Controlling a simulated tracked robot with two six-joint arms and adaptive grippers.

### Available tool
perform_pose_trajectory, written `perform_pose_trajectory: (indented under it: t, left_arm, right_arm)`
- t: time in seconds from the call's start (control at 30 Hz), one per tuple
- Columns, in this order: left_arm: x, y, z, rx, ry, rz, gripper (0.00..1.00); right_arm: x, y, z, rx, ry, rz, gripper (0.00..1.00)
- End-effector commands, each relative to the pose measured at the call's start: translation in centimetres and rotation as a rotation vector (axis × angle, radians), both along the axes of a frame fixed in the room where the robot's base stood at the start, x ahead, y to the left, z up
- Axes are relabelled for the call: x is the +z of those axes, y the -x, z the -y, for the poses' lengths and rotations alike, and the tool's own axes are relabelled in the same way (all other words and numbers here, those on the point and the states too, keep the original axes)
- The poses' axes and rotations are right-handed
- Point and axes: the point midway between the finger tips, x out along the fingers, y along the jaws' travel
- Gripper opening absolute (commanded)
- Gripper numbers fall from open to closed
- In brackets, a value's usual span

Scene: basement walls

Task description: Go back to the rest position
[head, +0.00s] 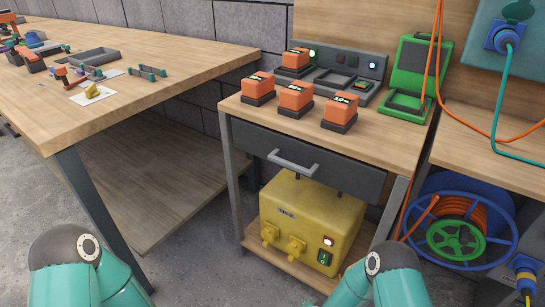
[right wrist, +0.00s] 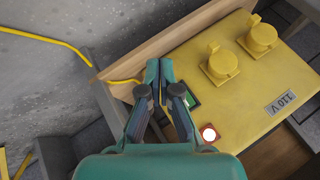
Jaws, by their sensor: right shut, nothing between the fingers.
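My right gripper (right wrist: 160,64) shows in the right wrist view with its two teal fingertips together and nothing between them. It appears in front of the yellow 110 V box (right wrist: 238,92), over the edge beside the green switch (right wrist: 192,101); whether it touches the box I cannot tell. In the head view that yellow box (head: 308,217) stands on the low shelf under the drawer. Only teal links of both my arms show at the bottom of the head view. My left gripper is outside both views, and the right one is out of the head view.
A grey drawer (head: 312,160) is closed above the box. Several orange batteries (head: 295,97) and a charger (head: 329,77) stand on the bench top. A wooden workbench (head: 130,80) with tools is at left. A blue cable reel (head: 460,213) stands at right.

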Motion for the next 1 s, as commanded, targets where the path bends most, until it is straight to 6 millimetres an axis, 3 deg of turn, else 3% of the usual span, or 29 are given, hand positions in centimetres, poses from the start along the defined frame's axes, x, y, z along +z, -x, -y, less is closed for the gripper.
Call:
perform_pose_trajectory:
  t: [0.1,0.2,0.43,0.5,0.77,1.0]
  left_arm:
    - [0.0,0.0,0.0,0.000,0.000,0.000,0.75]
    - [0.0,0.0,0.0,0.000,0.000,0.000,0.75]
    - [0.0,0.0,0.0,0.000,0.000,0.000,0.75]
    - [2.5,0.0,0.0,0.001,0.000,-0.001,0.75]
    - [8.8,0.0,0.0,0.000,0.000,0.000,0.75]
    - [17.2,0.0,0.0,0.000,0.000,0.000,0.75]
  right_arm:
    - [1.8,6.6,0.9,0.256,0.016,-0.197,0.00]
    - [3.3,11.5,1.1,0.439,0.012,-0.309,0.00]
    - [7.0,21.0,1.6,0.759,-0.025,-0.471,0.00]
    - [9.4,21.0,1.5,0.770,-0.024,-0.473,0.00]
    - [15.6,21.0,1.5,0.765,-0.024,-0.473,0.00]
    - [24.1,20.9,1.5,0.762,-0.024,-0.473,0.00]
